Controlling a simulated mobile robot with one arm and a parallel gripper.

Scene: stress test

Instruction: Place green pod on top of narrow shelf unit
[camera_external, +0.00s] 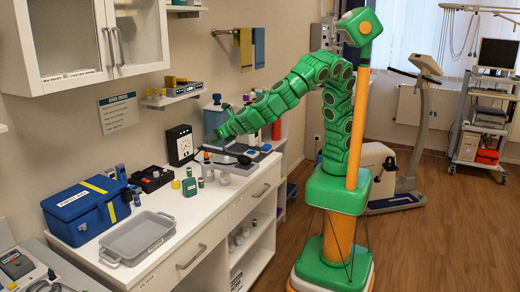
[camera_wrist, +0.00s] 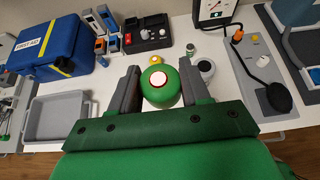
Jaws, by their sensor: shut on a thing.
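My gripper (camera_external: 222,131) reaches left over the white counter, well above its top. In the wrist view my gripper (camera_wrist: 158,92) has its grey fingers on both sides of the green pod (camera_wrist: 159,97), shut on it. The pod is rounded, with a red-and-white round top facing the camera. In the external view I cannot clearly make out the pod at the gripper's tip. A white, narrow shelf unit (camera_external: 296,148) stands past the far end of the counter, behind my arm and partly hidden by it.
The counter holds a blue first-aid box (camera_external: 84,207), grey tray (camera_external: 138,238), black-and-red device (camera_external: 152,178), green bottle (camera_external: 189,187), several small jars, and a blood-pressure set (camera_wrist: 262,75). A small wall shelf (camera_external: 171,97) is above. An exercise bike (camera_external: 420,130) stands right of me.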

